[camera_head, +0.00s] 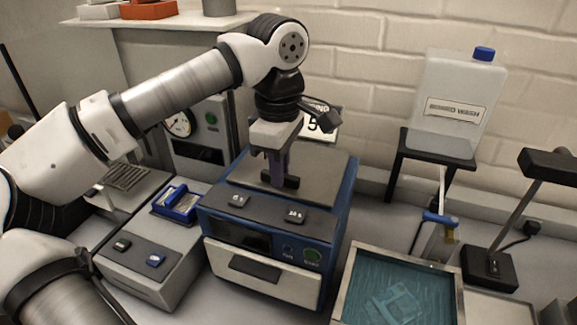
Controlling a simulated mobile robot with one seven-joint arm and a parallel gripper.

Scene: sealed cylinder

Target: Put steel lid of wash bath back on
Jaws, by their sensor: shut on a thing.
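A flat grey steel lid (318,170) with a dark upright handle lies over the top of the blue machine (338,210) in the middle. My gripper (280,178) points down and is shut on the lid's handle, which its fingers partly hide. I cannot tell whether the lid touches the machine's top or is slightly above it. The wash bath (352,283), a steel-rimmed open tank of teal liquid, stands at the lower right, cut off by the picture's edge. A pale frame-like part (395,303) lies under the liquid.
A tap-like fitting with a blue handle (438,218) stands behind the bath. A white canister (455,105) sits on a black stand behind that. A dark lamp-like stand (490,268) is at the right. A grey unit with a blue tray (178,203) is left of the machine.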

